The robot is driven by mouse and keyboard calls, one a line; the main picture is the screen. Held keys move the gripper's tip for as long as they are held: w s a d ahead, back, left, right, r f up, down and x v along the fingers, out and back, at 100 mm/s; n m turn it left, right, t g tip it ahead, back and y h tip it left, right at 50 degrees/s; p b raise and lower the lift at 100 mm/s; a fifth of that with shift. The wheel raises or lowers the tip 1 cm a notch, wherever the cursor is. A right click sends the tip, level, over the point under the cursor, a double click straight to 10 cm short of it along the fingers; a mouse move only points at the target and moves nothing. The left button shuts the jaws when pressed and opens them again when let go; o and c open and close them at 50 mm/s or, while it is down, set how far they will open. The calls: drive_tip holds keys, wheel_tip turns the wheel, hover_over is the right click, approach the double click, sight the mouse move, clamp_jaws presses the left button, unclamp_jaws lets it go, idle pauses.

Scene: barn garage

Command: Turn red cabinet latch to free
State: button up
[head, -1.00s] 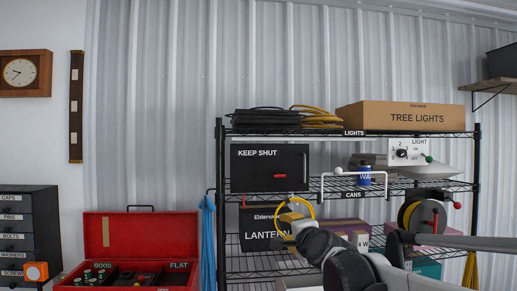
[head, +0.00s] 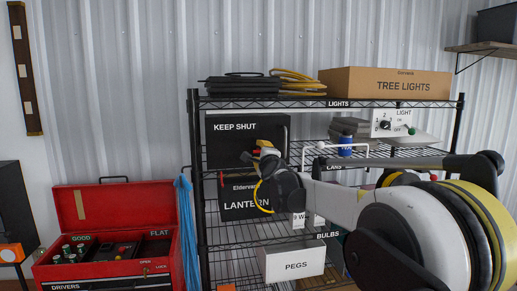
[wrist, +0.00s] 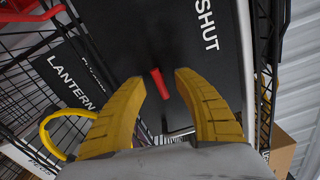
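The black cabinet (head: 222,150) marked KEEP SHUT stands on a wire shelf in the head view. In the wrist view its dark front (wrist: 140,30) fills the upper middle. The red latch (wrist: 160,83) shows there as a short red bar on that front, lying in the gap between my fingertips. My gripper (wrist: 158,84) has two yellow fingers spread apart, one on each side of the latch, and I see no clear contact.
A LANTERN box (head: 235,206) sits just below the cabinet. A white rail (head: 303,155) and a blue can (head: 345,146) are to its right. A TREE LIGHTS box (head: 385,84) is on top. A red toolbox (head: 75,205) stands at the left.

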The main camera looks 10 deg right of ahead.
drive_tip(key=shift+w, duration=0.65)
clamp_jaws()
drive_tip(key=shift+n+b, duration=0.35)
drive_tip(key=shift+n, duration=0.25)
drive_tip(key=n+b, duration=0.1)
drive_tip(key=n, duration=0.1)
drive_tip(key=shift+f+n+b, duration=0.15)
drive_tip(key=shift+n+b, duration=0.15)
drive_tip(key=shift+n, duration=0.1)
drive_tip(key=n+b, duration=0.1)
drive_tip(key=n, duration=0.3)
drive_tip(key=shift+n+b, duration=0.3)
drive_tip(key=shift+b, duration=0.1)
drive_tip(key=n+b, duration=0.1)
drive_tip(key=n, duration=0.3)
drive_tip(key=shift+s+n, duration=0.1)
drive_tip(key=shift+n, duration=0.2)
drive_tip(key=n+b, duration=0.1)
drive_tip(key=n, duration=0.3)
drive_tip(key=shift+n, duration=0.3)
